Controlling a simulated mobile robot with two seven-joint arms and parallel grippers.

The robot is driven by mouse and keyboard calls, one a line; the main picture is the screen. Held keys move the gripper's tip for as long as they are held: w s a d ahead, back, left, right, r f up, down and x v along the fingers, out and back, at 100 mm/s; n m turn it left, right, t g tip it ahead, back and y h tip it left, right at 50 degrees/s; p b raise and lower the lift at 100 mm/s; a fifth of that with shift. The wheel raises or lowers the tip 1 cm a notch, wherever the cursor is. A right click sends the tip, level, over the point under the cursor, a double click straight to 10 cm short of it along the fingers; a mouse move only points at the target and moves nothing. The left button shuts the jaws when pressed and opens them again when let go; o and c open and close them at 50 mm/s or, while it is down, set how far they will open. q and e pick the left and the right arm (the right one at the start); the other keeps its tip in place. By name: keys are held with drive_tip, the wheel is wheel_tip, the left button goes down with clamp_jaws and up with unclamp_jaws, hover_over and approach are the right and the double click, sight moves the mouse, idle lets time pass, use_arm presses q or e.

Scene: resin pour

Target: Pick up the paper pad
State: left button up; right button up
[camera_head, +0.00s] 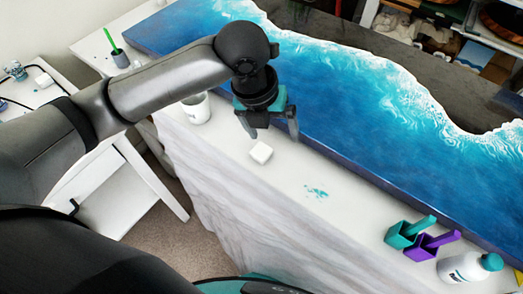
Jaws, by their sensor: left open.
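The paper pad (261,153) is a small white block lying on the white-covered table, near its front edge. My left gripper (271,138) hangs above and just behind the pad in this view, fingers pointing down. Its two fingers are spread apart with nothing seen between them. The pad looks free of the fingers, though the exact height gap is hard to judge. My right gripper is not in view.
A white cup (197,108) stands left of the pad. Blue paint spots (316,191) mark the cover on the right. Teal (405,233) and purple (427,247) scoops and a white bottle (464,268) stand further right. The blue resin slab (330,100) lies behind.

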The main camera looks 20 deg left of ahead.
use_arm(q)
drive_tip(key=w+a+r+m+y, duration=0.1)
drive_tip(key=a+r+m, duration=0.2)
drive_tip(key=a+m, duration=0.2)
drive_tip(key=b, duration=0.2)
hover_over(261, 151)
drive_tip(key=a, duration=0.1)
drive_tip(key=shift+g+y, duration=0.3)
drive_tip(key=f, duration=0.9)
drive_tip(key=shift+s+f, duration=0.35)
drive_tip(key=shift+w+d+f, duration=0.1)
drive_tip(key=shift+d+f, duration=0.05)
drive_tip(key=shift+f, duration=0.75)
drive_tip(key=shift+w+d+f, duration=0.1)
drive_tip(key=shift+d+f, duration=0.1)
drive_tip(key=shift+f, duration=0.65)
drive_tip(key=shift+w+d+f, duration=0.1)
drive_tip(key=shift+d+f, duration=0.05)
drive_tip(key=shift+f, duration=0.75)
drive_tip(key=shift+c, duration=0.2)
drive_tip(key=c, duration=1.4)
